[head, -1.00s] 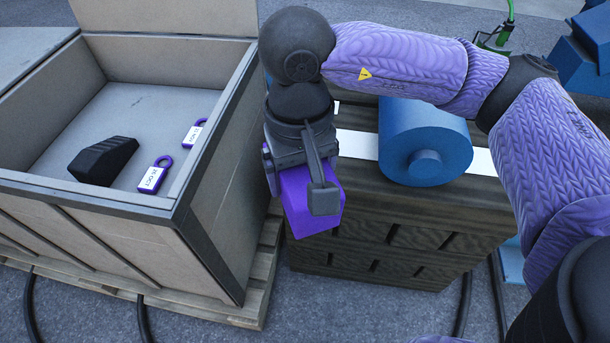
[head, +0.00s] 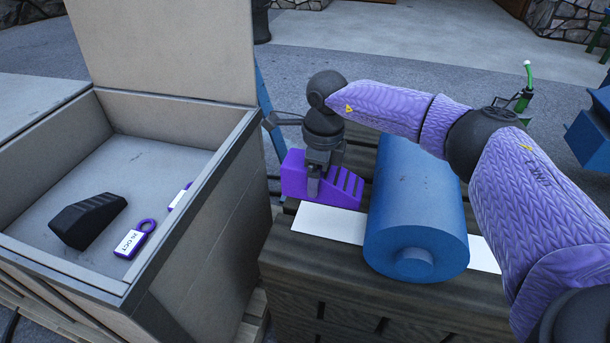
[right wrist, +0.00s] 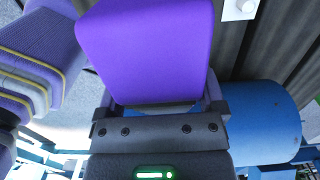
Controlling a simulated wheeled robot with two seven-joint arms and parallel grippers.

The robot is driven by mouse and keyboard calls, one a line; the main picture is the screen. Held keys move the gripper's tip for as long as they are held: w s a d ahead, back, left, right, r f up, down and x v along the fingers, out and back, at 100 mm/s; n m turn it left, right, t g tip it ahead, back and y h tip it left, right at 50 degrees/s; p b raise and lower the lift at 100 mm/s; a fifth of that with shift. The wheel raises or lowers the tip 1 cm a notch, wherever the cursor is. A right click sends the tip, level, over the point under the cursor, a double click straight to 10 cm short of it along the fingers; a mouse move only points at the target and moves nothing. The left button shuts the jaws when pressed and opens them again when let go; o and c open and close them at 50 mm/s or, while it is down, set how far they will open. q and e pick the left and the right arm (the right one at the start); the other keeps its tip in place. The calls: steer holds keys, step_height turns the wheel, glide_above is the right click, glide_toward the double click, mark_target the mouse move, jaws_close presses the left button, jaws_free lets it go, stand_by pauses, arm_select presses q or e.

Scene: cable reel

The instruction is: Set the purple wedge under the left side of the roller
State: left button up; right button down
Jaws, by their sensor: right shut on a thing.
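The purple wedge (head: 300,182) is in my right gripper (head: 322,178), to the left of the blue roller (head: 417,205). Its stepped slope faces right, toward the roller, with a gap between them. The wedge is over or on the white strip's far side; I cannot tell whether it touches the stand. In the right wrist view the wedge (right wrist: 150,45) fills the jaws of the gripper, and part of the roller (right wrist: 265,122) shows at the right. The roller lies on the dark wooden stand (head: 315,275). My left gripper is not in view.
A white strip (head: 325,221) runs across the stand under the roller. An open grey crate (head: 215,215) stands at the left, holding a black wedge (head: 87,220) and two purple-ringed tags, one of them (head: 134,240) nearer. A green-topped tool (head: 525,85) stands at the back right.

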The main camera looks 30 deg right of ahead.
mark_target(339, 177)
step_height(339, 177, down, 9)
steer(key=b, duration=0.6)
steer(key=shift+s+d+r+p, duration=0.65)
steer(key=shift+s+p, duration=0.1)
steer(key=shift+p, duration=0.1)
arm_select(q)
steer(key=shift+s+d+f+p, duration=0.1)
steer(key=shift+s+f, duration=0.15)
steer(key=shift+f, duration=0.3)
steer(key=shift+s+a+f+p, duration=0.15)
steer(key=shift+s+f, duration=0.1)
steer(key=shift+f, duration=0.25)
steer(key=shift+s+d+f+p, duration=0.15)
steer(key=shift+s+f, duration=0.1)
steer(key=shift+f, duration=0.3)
arm_select(e)
steer(key=shift+s+d+f, duration=0.3)
steer(key=shift+s+d, duration=0.2)
steer(key=shift+s, duration=0.1)
jaws_free()
